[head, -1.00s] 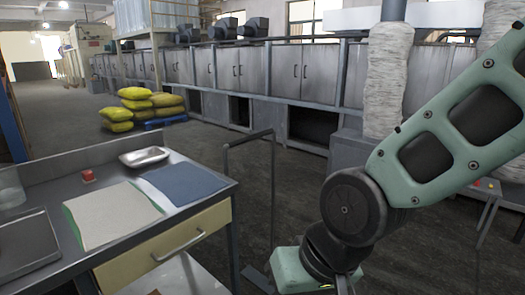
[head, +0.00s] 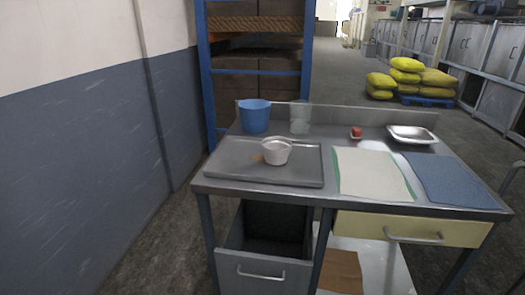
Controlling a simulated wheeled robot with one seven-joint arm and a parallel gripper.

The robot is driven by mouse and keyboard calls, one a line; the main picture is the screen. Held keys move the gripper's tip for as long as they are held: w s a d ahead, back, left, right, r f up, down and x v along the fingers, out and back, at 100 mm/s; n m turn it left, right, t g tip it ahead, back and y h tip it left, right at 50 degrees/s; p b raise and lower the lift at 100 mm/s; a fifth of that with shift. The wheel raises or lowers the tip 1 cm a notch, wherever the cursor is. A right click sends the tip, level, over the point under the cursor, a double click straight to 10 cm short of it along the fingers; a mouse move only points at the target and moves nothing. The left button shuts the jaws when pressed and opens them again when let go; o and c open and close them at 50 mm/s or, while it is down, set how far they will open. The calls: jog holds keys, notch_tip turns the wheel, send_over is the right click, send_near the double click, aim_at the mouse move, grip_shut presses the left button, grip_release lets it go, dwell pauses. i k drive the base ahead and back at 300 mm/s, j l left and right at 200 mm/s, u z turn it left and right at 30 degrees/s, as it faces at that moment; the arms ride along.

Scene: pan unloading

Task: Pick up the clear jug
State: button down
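The clear jug (head: 300,118) stands upright at the back of the metal table (head: 270,189), right of a blue bucket-like cup (head: 254,116). It is see-through and faint against the table's back edge. A white pan with a handle (head: 277,151) sits on the grey tray (head: 240,173) in front of the jug. My gripper is outside the head view now, so its state is not shown.
A small red object (head: 356,133), a silver dish (head: 412,134), a cream cloth (head: 372,172) and a blue cloth (head: 450,180) lie on the table's right side. An open drawer (head: 262,262) is below. A blue wall (head: 85,170) stands at left.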

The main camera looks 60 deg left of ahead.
aim_at(300, 110)
jog(key=u, duration=1.75)
jog(key=i+l+u, duration=0.25)
jog(key=i+l, duration=0.3)
jog(key=i, duration=0.25)
jog(key=i+l+u, duration=0.25)
jog(key=i+l, duration=0.4)
jog(key=i, duration=0.05)
